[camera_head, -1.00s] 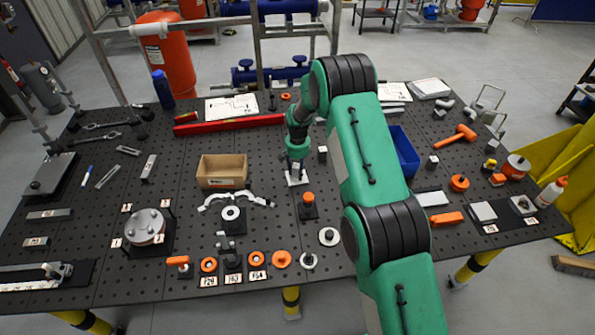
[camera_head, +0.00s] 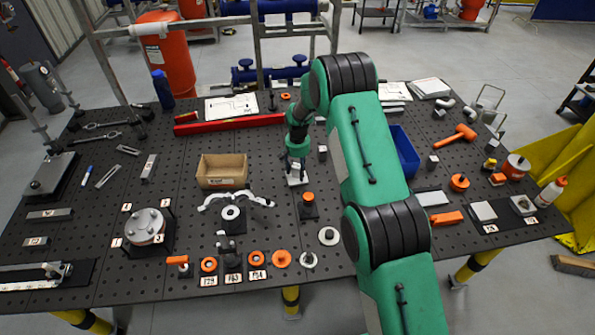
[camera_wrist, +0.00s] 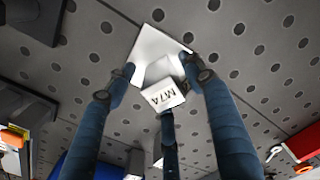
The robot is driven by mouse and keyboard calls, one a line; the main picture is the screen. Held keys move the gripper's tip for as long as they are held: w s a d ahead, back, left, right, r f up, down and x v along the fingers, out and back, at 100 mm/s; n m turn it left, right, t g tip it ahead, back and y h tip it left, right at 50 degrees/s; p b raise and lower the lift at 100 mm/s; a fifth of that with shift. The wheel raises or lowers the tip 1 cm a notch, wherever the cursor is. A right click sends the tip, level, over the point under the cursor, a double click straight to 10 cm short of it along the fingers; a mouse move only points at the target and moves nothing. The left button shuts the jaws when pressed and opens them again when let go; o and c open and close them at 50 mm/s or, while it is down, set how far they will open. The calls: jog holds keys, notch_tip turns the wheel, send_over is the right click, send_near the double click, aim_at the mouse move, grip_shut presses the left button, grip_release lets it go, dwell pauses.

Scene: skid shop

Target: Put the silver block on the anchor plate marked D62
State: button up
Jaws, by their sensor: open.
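My gripper (camera_head: 297,168) is at mid-table, low over a pale square plate (camera_head: 296,181). In the wrist view my gripper (camera_wrist: 160,88) is open, its blue fingers spread around a small silver block (camera_wrist: 164,93) marked M7A. The block appears to rest on the pale plate (camera_wrist: 150,45); exact contact is hard to see. I cannot read D62 on any plate. Two plates with labels too small to read stand at the right, a pale one (camera_head: 483,211) and a darker one (camera_head: 523,205).
Other small silver blocks stand behind (camera_head: 323,152) and at the right (camera_head: 432,161). An orange-topped post (camera_head: 308,206) is close in front. A cardboard box (camera_head: 222,171) lies left, a blue bin (camera_head: 404,152) right. A red bar (camera_head: 228,124) lies behind.

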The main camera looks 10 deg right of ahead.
notch_tip(320, 180, up, 12)
jog(key=shift+f+b, duration=0.1)
jog(key=shift+b, duration=0.45)
dwell(0.8)
jog(key=shift+r, duration=0.2)
notch_tip(320, 180, up, 19)
jog(key=t, duration=0.1)
send_over(298, 166)
jog(key=s+d, duration=0.2)
jog(key=s, duration=0.6)
jog(key=s+d+r+n+t, duration=0.1)
jog(key=s+d+r+t, duration=0.1)
jog(key=s+r, duration=1.1)
jog(key=s+d+r+n+t, duration=0.1)
jog(key=s+r, duration=0.2)
jog(key=s, duration=0.6)
jog(key=s+d+r, duration=0.1)
jog(key=s+r, duration=0.3)
jog(key=s, duration=0.4)
jog(key=s+d+f+t, duration=0.1)
jog(key=s+f, duration=0.1)
jog(key=s, duration=1.4)
jog(key=shift+s+d+n+t, duration=0.15)
jog(key=shift+s+n+t, duration=0.15)
jog(key=shift+s+n, duration=0.1)
